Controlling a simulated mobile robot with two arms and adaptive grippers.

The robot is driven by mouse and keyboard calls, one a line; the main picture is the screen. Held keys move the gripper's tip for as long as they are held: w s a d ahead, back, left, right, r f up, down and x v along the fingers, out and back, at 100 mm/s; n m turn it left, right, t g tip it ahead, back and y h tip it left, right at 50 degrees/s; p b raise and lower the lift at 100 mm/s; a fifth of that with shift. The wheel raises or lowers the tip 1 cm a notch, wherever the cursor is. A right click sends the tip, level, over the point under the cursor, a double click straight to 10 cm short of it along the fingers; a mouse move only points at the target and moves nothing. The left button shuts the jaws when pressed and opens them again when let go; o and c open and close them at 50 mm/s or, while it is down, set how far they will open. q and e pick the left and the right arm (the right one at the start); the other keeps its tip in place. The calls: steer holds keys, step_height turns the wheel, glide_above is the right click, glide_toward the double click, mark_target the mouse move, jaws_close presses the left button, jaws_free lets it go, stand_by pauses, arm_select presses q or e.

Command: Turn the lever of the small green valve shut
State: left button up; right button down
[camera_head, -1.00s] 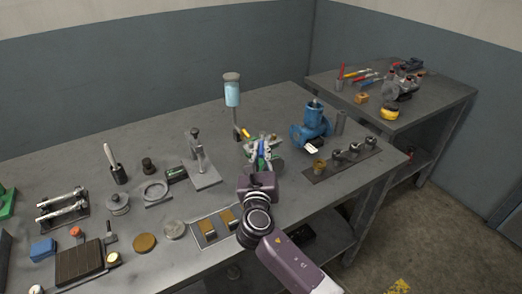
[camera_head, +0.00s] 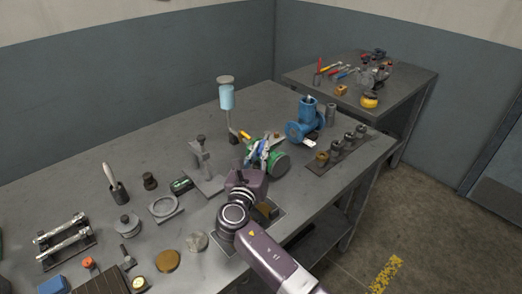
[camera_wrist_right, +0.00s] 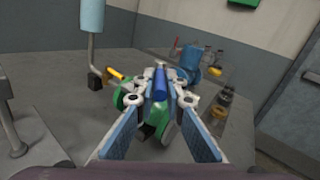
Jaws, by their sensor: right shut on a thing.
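The small green valve (camera_head: 281,163) stands on the long grey workbench, right of the middle in the head view. In the right wrist view its green body (camera_wrist_right: 158,118) lies ahead, partly hidden by my fingers. Its blue lever (camera_wrist_right: 160,82) points up and away between the fingertips. My right gripper (camera_head: 263,148) reaches over the valve from the front and is shut on the blue lever. The fingers cover most of the lever in the head view. My left gripper is in neither view.
A blue valve (camera_head: 305,121) stands behind and to the right, near a strip with several fittings (camera_head: 337,151). A grey stand (camera_head: 202,165) is close on the left. The bench's front edge is at the right.

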steer(key=c, duration=2)
jaws_free()
steer(key=shift+a, duration=0.1)
steer(key=shift+r, duration=4.95)
